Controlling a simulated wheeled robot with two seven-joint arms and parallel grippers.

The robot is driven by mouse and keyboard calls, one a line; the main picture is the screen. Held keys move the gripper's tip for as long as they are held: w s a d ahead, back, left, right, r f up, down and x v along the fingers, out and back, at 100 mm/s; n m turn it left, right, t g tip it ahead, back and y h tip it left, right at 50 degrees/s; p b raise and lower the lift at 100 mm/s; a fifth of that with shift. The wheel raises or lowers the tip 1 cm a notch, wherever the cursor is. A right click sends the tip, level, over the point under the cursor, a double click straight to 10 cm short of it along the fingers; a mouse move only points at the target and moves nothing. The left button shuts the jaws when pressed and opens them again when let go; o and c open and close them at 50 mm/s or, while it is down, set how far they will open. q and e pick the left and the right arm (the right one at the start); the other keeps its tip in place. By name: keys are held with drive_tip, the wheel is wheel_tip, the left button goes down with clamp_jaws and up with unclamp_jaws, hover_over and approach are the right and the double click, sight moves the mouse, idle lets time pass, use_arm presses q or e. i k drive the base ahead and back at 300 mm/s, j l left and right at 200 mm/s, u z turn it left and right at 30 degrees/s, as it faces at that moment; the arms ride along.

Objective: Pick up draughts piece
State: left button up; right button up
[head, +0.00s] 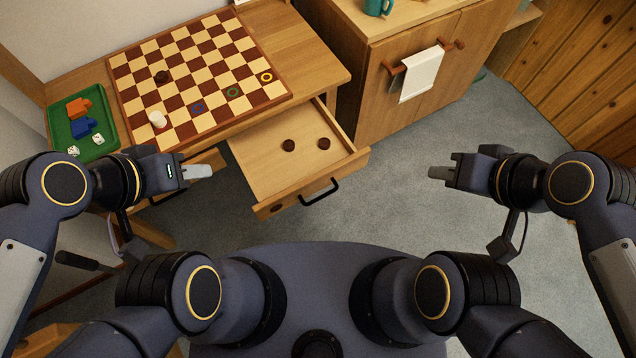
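Two dark brown draughts pieces lie apart on the bottom of the open drawer (262,172): one on the left (288,145) and one on the right (323,143). Another dark piece (162,77) sits on the checkered board (190,62), and a white piece (157,119) stands near the board's lower left corner. My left gripper (207,171) is left of the drawer, apart from the pieces, with nothing visible in it. My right gripper (432,172) is over the floor, right of the drawer. Both are seen side-on, so the finger gaps do not show.
A green tray (112,133) with orange and blue figures and white dice stands left of the board. Coloured rings mark some board squares. A wooden cabinet (385,110) with a white towel (420,75) stands right of the desk. Grey floor (400,215) lies free between my arms.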

sight(162, 77)
drive_tip(key=u, duration=1.4)
drive_tip(key=i+u, duration=0.45)
drive_tip(key=i+l+u, duration=0.1)
drive_tip(key=u, duration=0.4)
drive_tip(key=i, duration=0.1)
